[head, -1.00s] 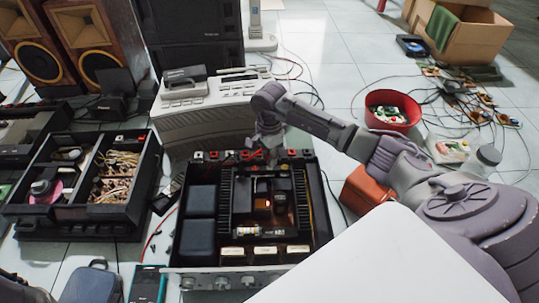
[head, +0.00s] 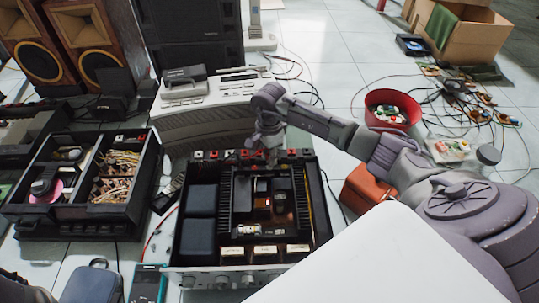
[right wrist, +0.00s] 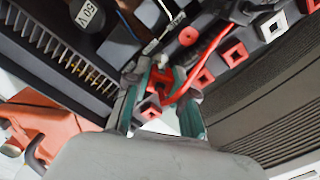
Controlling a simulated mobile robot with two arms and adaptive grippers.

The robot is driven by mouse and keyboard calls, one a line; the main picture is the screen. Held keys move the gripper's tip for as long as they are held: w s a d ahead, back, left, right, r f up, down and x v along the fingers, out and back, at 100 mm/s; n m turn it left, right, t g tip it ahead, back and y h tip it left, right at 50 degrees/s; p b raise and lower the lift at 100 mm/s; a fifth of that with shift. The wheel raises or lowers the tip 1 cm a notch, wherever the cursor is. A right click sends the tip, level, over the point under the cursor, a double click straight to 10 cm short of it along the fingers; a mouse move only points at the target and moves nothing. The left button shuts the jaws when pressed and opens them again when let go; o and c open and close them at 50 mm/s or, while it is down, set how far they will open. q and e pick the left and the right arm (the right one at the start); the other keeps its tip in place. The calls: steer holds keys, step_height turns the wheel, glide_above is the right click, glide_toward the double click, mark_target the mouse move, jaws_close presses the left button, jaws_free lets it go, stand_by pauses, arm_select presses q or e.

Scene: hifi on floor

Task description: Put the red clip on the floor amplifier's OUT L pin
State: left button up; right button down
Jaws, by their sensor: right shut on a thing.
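The floor amplifier (head: 312,218) stands open-topped in the middle of the head view, with a row of red, black and white terminals along its far edge. My right gripper (head: 266,156) is low over that far edge. In the right wrist view, my right gripper (right wrist: 160,112) is shut on the red clip (right wrist: 163,77), whose red lead (right wrist: 207,57) runs up and right. Square red terminals (right wrist: 235,53) lie close by; another (right wrist: 150,108) shows between the fingers. I cannot tell which one is OUT L or whether the clip touches a pin. My left gripper is out of view.
A pale ribbed unit (head: 205,120) stands close behind the amplifier. An open black chassis (head: 75,222) is on the left. An orange-red box (head: 366,190) and a red bowl (head: 398,100) are on the right, with loose cables on the tiles.

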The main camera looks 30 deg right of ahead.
steer(key=shift+f+b, duration=0.35)
steer(key=shift+f, duration=0.3)
stand_by(0.6)
steer(key=c, duration=0.9)
jaws_free()
step_height(320, 180, up, 12)
